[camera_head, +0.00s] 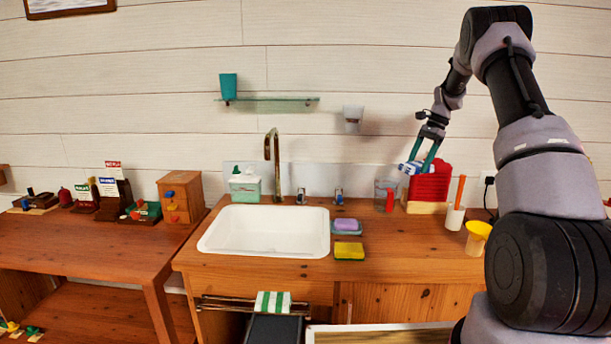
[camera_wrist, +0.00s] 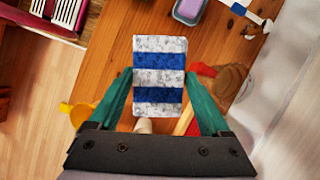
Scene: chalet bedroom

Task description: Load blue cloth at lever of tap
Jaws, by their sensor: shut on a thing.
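My gripper (camera_head: 417,162) is shut on the blue cloth (camera_head: 409,168), a small white and blue striped piece, in front of a red box at the counter's back right. In the wrist view the cloth (camera_wrist: 160,44) lies between the two green fingers of my gripper (camera_wrist: 160,76). The tap (camera_head: 273,160) has a tall bronze spout behind the sink. Two tap levers, a left one (camera_head: 301,196) and a right one with a blue mark (camera_head: 338,196), stand to the right of the spout, apart from the cloth. A blue-marked lever also shows at the wrist view's upper right (camera_wrist: 246,14).
A clear jug with a red handle (camera_head: 386,194) stands between the right lever and the red box (camera_head: 429,187). Soap (camera_head: 345,224) and a yellow sponge (camera_head: 349,250) lie right of the white sink (camera_head: 265,232). A glass shelf (camera_head: 280,99) is above.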

